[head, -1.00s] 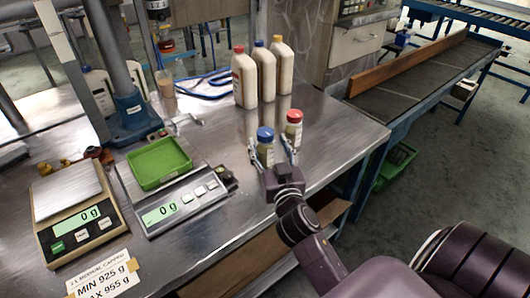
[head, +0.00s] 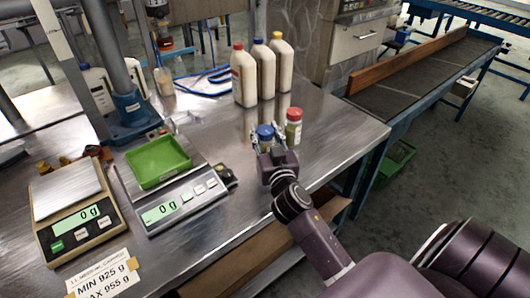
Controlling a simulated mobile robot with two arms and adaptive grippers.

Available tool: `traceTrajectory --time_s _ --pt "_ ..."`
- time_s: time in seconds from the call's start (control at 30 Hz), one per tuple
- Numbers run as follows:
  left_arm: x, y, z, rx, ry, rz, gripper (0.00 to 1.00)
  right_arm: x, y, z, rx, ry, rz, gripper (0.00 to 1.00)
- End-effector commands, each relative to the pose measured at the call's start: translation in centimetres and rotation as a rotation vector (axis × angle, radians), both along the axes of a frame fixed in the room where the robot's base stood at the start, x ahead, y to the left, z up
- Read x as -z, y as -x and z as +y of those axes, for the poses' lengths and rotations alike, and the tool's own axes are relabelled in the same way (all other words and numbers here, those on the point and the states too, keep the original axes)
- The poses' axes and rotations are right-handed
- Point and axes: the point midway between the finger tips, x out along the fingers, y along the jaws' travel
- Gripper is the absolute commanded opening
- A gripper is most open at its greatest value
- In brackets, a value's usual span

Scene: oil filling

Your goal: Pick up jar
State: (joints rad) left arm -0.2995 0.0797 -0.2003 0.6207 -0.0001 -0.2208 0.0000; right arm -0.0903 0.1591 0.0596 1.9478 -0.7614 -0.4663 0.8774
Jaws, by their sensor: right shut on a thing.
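A jar with a blue lid (head: 265,131) stands upright on the steel table. My right gripper (head: 266,138) is shut on this jar, one finger on each side just below the lid. The gripper's palm hides most of the jar's lower body. I cannot tell whether its base touches the table. A second jar with a red lid (head: 293,127) stands close by on the right, apart from the gripper. My left gripper is not in view.
Three white bottles (head: 262,72) stand behind the jars. A scale with a green tray (head: 158,162) is on the left, with another scale (head: 72,208) beyond it. A conveyor (head: 430,75) runs at the right.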

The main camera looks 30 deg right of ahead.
Motion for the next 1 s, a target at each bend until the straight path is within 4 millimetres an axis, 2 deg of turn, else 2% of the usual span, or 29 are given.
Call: traceTrajectory --time_s 0.03,0.1,0.47,0.63,0.83,1.0 --pt "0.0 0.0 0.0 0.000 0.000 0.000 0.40 0.0 0.0 0.0 0.000 0.000 0.000 0.08" --pt "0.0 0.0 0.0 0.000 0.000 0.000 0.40 0.0 0.0 0.0 0.000 0.000 0.000 0.00" --pt "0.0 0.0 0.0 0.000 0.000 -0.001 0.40 -0.1 0.0 0.0 0.000 0.000 -0.001 0.00" --pt "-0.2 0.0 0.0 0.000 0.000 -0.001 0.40 -0.7 0.0 0.0 0.001 0.001 -0.003 0.00" --pt "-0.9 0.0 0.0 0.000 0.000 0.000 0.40 -3.6 0.0 0.1 -0.002 0.002 -0.006 0.00" --pt "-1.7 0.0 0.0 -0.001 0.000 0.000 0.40 -8.1 0.0 0.0 -0.001 0.003 -0.010 0.00"
